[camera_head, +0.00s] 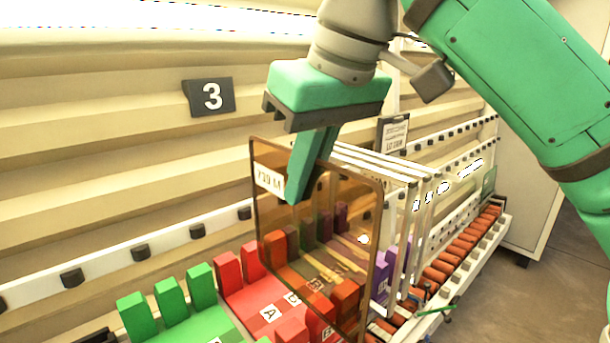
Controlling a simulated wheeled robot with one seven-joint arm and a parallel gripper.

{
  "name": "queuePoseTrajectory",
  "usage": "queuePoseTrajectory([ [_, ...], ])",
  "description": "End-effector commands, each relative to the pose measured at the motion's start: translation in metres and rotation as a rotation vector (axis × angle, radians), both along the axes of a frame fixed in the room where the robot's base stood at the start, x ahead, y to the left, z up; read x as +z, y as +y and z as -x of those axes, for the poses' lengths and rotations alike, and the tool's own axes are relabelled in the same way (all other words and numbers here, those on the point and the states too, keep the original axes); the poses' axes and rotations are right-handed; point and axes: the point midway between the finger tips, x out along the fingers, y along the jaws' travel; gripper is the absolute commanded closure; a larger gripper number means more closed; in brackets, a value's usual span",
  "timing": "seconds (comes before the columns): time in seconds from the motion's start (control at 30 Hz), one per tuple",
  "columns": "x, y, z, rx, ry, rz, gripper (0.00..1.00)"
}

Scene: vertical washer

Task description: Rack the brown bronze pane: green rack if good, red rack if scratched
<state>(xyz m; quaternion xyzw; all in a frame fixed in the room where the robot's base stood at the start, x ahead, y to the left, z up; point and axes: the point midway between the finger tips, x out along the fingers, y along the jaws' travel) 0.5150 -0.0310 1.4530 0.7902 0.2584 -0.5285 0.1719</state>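The brown bronze pane (345,195) is see-through and upright, with a white label near its upper left corner. My gripper (305,185) reaches down over its top edge and appears shut on it, one finger in front and the other seen dimly through the glass. A small white spot shows on the pane's right side; I cannot tell if it is a scratch or glare. The red rack (262,297), marked A, has upright pegs and runs behind the pane's lower part. The green rack (172,325) is left of it, cut off by the frame. Whether the pane's bottom edge touches anything is unclear.
Several clear panes (425,175) stand upright right of the brown pane, beside a roller conveyor (465,243). Purple pegs (390,268) show behind the brown pane's right edge.

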Motion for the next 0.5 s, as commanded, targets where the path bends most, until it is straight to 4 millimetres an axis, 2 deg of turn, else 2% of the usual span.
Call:
queuePoseTrajectory([
  [0.5,-0.001,0.021,-0.030,-0.002,-0.003,-0.001,1.00],
])
